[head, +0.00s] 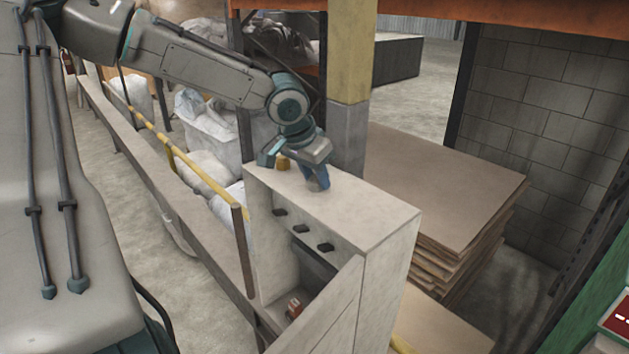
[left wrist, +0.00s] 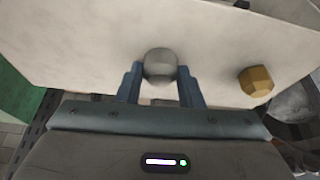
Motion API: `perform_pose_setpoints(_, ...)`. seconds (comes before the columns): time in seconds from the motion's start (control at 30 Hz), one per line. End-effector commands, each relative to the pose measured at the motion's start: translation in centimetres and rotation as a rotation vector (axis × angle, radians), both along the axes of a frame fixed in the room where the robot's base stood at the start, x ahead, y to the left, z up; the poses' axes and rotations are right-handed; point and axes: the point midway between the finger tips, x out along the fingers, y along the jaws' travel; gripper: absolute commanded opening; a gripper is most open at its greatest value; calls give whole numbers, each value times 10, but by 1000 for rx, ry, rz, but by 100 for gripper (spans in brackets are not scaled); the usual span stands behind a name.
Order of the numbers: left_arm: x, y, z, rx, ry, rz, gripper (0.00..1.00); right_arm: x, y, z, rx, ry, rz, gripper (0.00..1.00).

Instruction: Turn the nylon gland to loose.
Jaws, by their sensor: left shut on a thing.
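The nylon gland is a rounded grey fitting (left wrist: 160,63) on the pale top of a box-like enclosure (head: 375,213). In the left wrist view it sits between the two blue fingers of my left gripper (left wrist: 160,84), which is shut on it. In the head view my left gripper (head: 318,178) points down at the enclosure top and hides the grey gland. A brass-coloured gland (left wrist: 256,81) stands apart to the right in the left wrist view; it also shows beside the gripper in the head view (head: 284,164). My right gripper is not in view.
Several dark hexagonal fittings (head: 303,228) line the enclosure's front side. A yellow rail (head: 190,168) runs up to its left. A post (head: 347,130) stands close behind. Stacked brown sheets (head: 440,190) lie to the right.

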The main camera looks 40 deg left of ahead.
Motion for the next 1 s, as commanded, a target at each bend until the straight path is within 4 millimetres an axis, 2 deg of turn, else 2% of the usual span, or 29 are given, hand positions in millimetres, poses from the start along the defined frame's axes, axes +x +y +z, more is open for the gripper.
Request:
perform_pose_setpoints(0.03,1,0,-2,7,-2,43,11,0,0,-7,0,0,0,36)
perform_pose_setpoints(0.3,1,-2,-2,6,-3,301,11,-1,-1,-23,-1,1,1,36)
perform_pose_setpoints(0.53,2,-3,1,5,-2,520,11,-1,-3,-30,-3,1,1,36)
perform_pose_setpoints(0.67,2,-4,4,4,0,632,11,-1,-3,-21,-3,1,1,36)
perform_pose_setpoints(1.0,2,-4,6,2,1,831,11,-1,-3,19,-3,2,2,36)
